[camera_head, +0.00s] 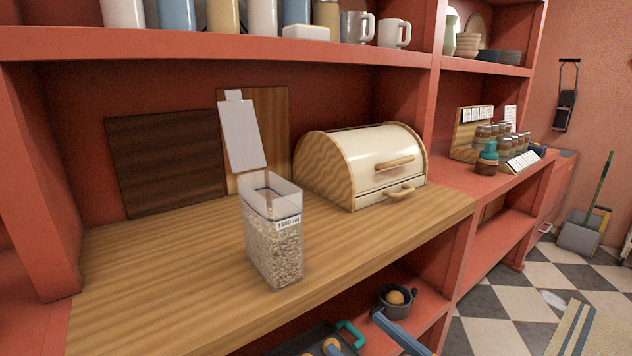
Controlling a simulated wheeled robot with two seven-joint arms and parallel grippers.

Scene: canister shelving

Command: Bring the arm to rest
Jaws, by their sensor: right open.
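My right gripper (353,320) shows only in part at the bottom edge, as two bluish bars set apart, open with nothing between them. It is in front of the lower shelf, below and to the right of a clear canister (273,250). The canister stands upright and open-topped on the wooden counter, holds pale grain and bears a "1500 ml" label. No gripper touches it. My left gripper is not in view.
A cream bread box (375,162) and leaning boards (167,160) stand at the counter's back. A spice rack (490,135) is to the right. Below are a small pot (397,310) and a teal-handled pan (350,330). The counter's left part is clear.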

